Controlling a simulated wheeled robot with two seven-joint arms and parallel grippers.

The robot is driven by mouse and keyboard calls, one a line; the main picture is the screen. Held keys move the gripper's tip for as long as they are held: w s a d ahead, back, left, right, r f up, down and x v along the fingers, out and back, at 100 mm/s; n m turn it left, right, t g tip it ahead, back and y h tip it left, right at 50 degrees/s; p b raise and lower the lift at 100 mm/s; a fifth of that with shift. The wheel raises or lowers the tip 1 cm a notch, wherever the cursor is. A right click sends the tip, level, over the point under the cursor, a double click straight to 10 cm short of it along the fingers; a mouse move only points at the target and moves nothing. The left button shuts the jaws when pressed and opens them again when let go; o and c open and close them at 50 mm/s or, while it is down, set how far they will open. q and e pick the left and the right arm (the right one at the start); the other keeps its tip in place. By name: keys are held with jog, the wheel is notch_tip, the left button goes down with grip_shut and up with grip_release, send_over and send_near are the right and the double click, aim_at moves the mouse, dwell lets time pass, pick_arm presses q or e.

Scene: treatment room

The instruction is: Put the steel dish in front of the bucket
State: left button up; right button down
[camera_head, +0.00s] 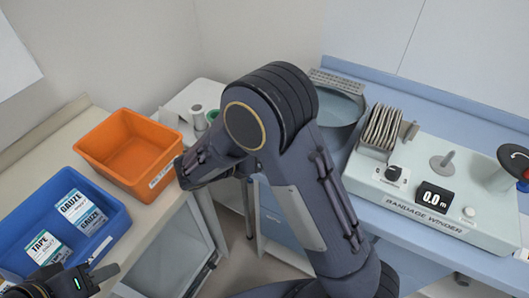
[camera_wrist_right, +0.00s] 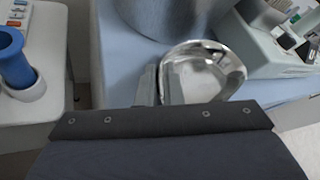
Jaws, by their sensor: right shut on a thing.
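The steel dish (camera_wrist_right: 222,66) is a shiny, shallow, rounded dish in the right wrist view. My right gripper (camera_wrist_right: 163,82) is shut on its left edge. The dish is close to the bucket (camera_wrist_right: 165,14), a grey metal cylinder, on its near side; whether it touches the blue surface I cannot tell. In the head view the bucket (camera_head: 343,104) stands on the blue counter, partly behind my right arm. That arm hides the dish and the right gripper there. My left gripper (camera_head: 98,268) is at the bottom left, its fingers apart and empty, beside the blue bin.
A bandage winder (camera_head: 432,190) stands right of the bucket on the blue counter (camera_head: 474,120). An orange bin (camera_head: 176,150) and a blue bin (camera_head: 118,222) with tape and gauze packs sit left.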

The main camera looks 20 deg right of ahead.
jog(key=shift+f, duration=0.55)
jog(key=c, duration=1.5)
grip_release()
jog(key=shift+a+r, duration=0.1)
jog(key=b+v, duration=0.1)
jog(key=v, duration=0.6)
jog(key=shift+a, duration=0.3)
jog(key=shift+s+r, duration=0.1)
